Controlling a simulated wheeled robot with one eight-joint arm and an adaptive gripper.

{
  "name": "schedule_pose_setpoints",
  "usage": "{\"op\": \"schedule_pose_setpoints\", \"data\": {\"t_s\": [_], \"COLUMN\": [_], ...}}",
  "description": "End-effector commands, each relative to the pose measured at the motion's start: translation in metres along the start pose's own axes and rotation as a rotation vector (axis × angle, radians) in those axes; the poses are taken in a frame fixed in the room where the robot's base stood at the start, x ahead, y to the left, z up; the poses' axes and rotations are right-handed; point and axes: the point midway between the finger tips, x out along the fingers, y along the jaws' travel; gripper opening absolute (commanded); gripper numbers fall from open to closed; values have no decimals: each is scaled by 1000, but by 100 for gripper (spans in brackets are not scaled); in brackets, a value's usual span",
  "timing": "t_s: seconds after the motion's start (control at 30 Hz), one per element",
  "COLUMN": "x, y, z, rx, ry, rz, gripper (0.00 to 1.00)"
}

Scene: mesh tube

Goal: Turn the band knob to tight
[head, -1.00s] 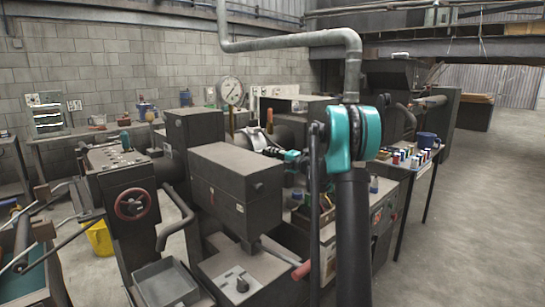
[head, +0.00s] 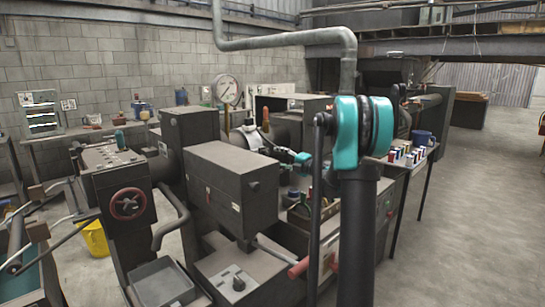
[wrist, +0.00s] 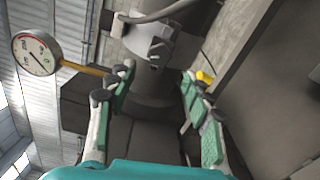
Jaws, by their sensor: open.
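A pale metal band (head: 241,139) wraps the dark tube behind the grey box in the head view. In the wrist view the band (wrist: 150,24) crosses the tube at the top. A small dark and grey knob-like piece (wrist: 157,49) sits on it, ahead of the gap between my fingers. My gripper (wrist: 160,80) is open and empty, its green-padded fingers on either side of the view. In the head view my gripper (head: 282,152) is just right of the band, its fingers small and partly lost against dark machinery. I cannot read the knob's setting.
A round gauge (wrist: 36,53) on a yellow-orange stem stands left of my fingers in the wrist view. A large grey box (head: 232,190) stands in front of the tube. A red handwheel (head: 128,204) is at left. The floor at right is clear.

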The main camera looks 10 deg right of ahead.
Motion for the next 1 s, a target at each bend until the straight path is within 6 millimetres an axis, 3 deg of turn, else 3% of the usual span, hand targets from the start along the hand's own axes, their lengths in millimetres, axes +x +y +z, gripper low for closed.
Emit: {"op": "schedule_pose_setpoints", "data": {"t_s": [0.1, 0.3, 0.73, 0.87, 1.0], "x": [-22, -41, -44, -45, -48], "y": [0, 0, 0, 0, 0], "z": [0, 0, 0, 0, 0], "rx": [0, 0, -9, -113, -376], "ry": [-2, 0, 0, 0, -1], "rz": [0, 0, 0, 0, 0], "gripper": [51, 51, 51, 51, 51]}}
